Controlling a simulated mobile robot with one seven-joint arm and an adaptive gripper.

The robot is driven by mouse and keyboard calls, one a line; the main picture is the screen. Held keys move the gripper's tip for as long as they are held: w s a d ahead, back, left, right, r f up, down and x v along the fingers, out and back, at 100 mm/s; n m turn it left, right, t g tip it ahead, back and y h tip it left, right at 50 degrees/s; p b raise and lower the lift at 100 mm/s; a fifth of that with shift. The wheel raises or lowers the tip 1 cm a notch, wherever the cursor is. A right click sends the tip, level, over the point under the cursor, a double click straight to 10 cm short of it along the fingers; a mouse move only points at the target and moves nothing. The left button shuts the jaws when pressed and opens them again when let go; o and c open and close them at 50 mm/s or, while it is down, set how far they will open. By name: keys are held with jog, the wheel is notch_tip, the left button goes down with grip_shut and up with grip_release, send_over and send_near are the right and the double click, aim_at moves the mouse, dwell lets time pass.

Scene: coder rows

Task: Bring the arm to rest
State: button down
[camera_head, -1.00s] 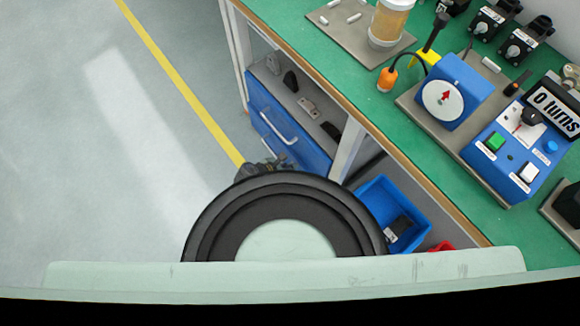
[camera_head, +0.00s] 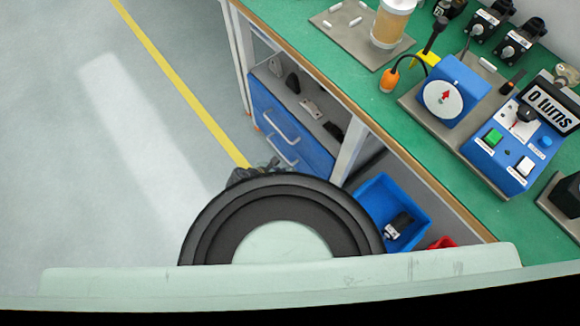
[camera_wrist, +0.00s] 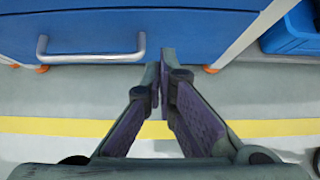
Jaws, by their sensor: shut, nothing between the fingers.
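My gripper (camera_wrist: 160,88) shows in the wrist view with its two fingers brought together at the tips and nothing between them. It hangs over the grey floor and a yellow floor line, in front of a blue drawer (camera_wrist: 180,28) with a silver handle. I cannot tell the gap to the drawer. In the head view my own round black and pale parts fill the bottom middle. A small dark part of my arm or gripper (camera_head: 258,172) just shows beyond them, near the bench's blue drawers (camera_head: 285,130). The rest of the arm is hidden.
A green-topped bench (camera_head: 420,140) runs along the right. It carries a blue dial box (camera_head: 463,78), a control box (camera_head: 505,165) reading "0 turns" and a beige jar (camera_head: 390,25). A blue bin (camera_head: 372,200) stands under it. The floor (camera_head: 60,150) at left is clear.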

jog(key=v, duration=0.6)
jog(key=shift+s, duration=0.15)
jog(key=shift+a+r, duration=0.1)
jog(key=shift+a, duration=0.05)
